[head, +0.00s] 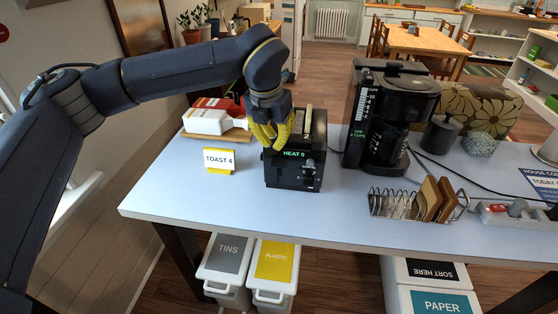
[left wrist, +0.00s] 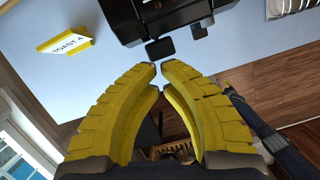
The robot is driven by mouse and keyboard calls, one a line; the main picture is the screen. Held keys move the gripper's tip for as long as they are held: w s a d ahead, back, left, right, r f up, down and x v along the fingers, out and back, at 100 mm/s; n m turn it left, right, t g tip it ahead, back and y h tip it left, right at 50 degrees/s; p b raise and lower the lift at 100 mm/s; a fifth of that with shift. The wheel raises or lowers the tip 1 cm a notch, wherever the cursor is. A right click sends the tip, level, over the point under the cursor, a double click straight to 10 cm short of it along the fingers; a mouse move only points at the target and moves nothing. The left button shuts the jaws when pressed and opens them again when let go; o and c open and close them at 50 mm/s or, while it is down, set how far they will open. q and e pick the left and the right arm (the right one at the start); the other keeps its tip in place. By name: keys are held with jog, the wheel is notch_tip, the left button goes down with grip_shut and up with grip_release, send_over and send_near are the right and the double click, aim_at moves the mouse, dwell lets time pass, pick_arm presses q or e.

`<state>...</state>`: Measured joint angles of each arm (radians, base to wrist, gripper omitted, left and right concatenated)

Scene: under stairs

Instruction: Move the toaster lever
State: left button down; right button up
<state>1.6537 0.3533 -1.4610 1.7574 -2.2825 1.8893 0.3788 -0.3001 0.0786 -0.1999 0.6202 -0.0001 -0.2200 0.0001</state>
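The black toaster (head: 295,172) stands near the table's front edge, with a display reading HEAT 0. A small black tab that looks like its lever (left wrist: 160,48) sticks out from the toaster body (left wrist: 172,12) in the left wrist view. My left gripper (head: 268,136) points down at the toaster's left side in the head view. Its yellow fingertips (left wrist: 159,70) are together, just short of the tab, with nothing seen between them. Contact cannot be told. My right gripper is not in view.
A TOAST 4 sign (head: 219,160) stands left of the toaster. A white and red packet (head: 210,120) lies behind it. A black coffee maker (head: 388,118) and a wire toast rack (head: 395,204) stand to the right. The table's front left (head: 190,195) is clear.

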aim_at(277, 167)
pick_arm(q)
jog(key=shift+f, duration=0.15)
jog(key=shift+x, duration=3.35)
jog(key=shift+f, duration=2.9)
jog(key=shift+r, duration=0.1)
jog(key=shift+s+a+r, duration=0.25)
jog(key=shift+s+a, duration=0.05)
jog(key=shift+s, duration=0.4)
jog(key=shift+s+a+r, duration=0.25)
jog(key=shift+s+a, duration=0.05)
jog(key=shift+s, duration=0.35)
jog(key=v, duration=1.2)
